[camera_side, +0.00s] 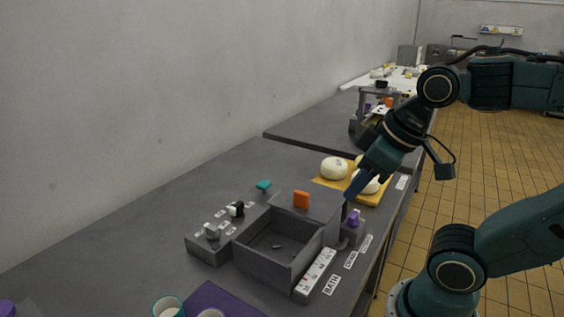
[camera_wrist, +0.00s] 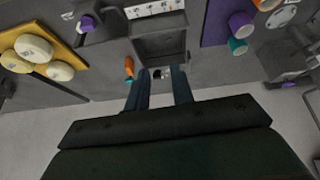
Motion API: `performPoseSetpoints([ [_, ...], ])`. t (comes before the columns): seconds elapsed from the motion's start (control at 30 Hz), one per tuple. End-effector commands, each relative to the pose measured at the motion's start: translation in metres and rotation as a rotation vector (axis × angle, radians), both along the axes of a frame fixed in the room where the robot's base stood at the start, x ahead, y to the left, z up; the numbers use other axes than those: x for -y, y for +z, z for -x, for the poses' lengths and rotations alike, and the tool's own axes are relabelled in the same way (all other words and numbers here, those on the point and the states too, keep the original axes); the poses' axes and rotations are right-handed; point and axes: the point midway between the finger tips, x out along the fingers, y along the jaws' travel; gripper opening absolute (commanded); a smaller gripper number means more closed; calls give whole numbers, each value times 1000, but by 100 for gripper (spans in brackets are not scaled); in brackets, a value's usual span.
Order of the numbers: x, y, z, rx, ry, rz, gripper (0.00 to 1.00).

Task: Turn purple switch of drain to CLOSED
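The purple switch (camera_side: 354,217) sits on a small grey block at the right side of the grey bath box (camera_side: 262,268). It also shows in the wrist view (camera_wrist: 87,22), at the upper left. Its exact setting is too small to tell. My gripper (camera_side: 352,192) hangs above and near the switch in the side view, apart from it. In the wrist view my gripper (camera_wrist: 160,80) has two dark fingers spread apart with nothing between them, pointing at the box area rather than at the switch.
A white scale strip (camera_side: 316,272) and labels lie along the front, one reading BATH. A yellow board (camera_side: 377,198) with pale round pieces lies behind. A teal knob (camera_side: 264,185) and a purple mat (camera_side: 222,301) are left.

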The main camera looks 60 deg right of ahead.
Motion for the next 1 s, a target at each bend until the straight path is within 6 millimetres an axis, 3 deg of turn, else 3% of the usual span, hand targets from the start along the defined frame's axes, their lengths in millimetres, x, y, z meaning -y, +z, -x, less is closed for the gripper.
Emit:
performPoseSetpoints([
  [0.37,29,-2,-20,-117,265,172,24],
  [1.0,102,-20,-47,-335,893,351,24],
])
